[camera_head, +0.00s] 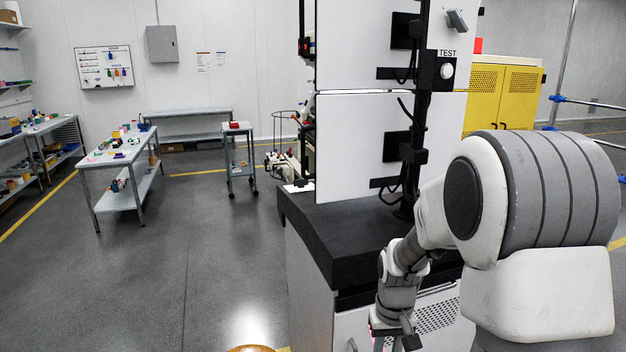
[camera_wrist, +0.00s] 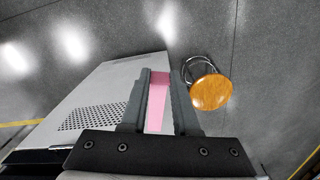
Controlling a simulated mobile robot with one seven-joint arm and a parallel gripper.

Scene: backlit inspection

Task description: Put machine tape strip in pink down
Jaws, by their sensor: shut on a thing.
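The pink machine tape strip (camera_wrist: 156,106) shows between the two fingers of my gripper (camera_wrist: 165,78) in the wrist view. My gripper is shut on it, and the fingers hide part of its sides. In the head view my gripper (camera_head: 392,342) is at the bottom edge, in front of the grey cabinet below the black worktop. The strip cannot be made out clearly there.
A black-topped cabinet (camera_head: 335,222) with white panels and a black post stands beside my arm. A round wooden stool (camera_wrist: 211,92) stands on the floor right of the fingers. Work tables (camera_head: 121,152) and a small cart (camera_head: 238,150) stand far left. The floor between is clear.

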